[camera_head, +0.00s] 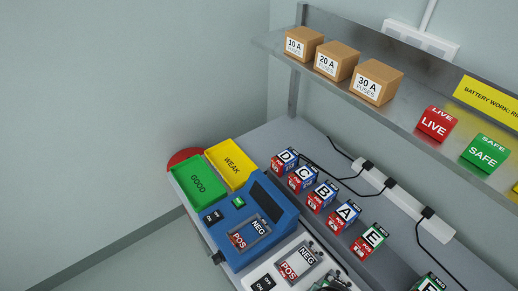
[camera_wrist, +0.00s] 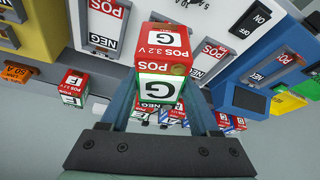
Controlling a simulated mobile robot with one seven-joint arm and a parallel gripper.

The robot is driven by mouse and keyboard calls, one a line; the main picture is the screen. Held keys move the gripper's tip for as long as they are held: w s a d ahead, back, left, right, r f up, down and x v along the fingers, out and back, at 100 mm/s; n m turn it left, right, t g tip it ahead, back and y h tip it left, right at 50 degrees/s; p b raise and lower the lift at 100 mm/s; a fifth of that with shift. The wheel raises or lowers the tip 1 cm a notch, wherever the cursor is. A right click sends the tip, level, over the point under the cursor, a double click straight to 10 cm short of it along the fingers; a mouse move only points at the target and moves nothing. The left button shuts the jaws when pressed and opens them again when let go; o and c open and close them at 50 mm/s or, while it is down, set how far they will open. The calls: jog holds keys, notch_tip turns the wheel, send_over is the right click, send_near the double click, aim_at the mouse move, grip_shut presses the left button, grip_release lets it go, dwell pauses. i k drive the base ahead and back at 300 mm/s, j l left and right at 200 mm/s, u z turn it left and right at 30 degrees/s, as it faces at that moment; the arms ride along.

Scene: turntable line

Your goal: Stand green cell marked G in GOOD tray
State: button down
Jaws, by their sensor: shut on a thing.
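My gripper (camera_wrist: 158,100) is shut on the green cell marked G (camera_wrist: 158,88), a box with a white G label, a green band and a red POS 3.2 V end. Its two fingers grip its sides in the wrist view, and the red end points away from my palm. I cannot make out the held cell in the head view. The green GOOD tray (camera_head: 186,170) lies at the left end of the bench, beside the yellow WEAK tray (camera_head: 243,161); both look empty. In the wrist view the green tray (camera_wrist: 284,106) is at the right edge.
A blue tester (camera_head: 228,228) with a POS/NEG bay stands by the trays. A white unit (camera_head: 265,272) stands in front of it. Cells D, C, B, A and E (camera_head: 370,240) stand in a row behind. A shelf (camera_head: 420,130) with boxes hangs above the bench.

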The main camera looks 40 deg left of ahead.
aim_at(199, 183)
jog(key=i+j+u, duration=0.2)
jog(key=j+u, duration=0.15)
jog(key=i+j+u, duration=0.3)
jog(key=i+j, duration=0.3)
jog(key=j, duration=0.15)
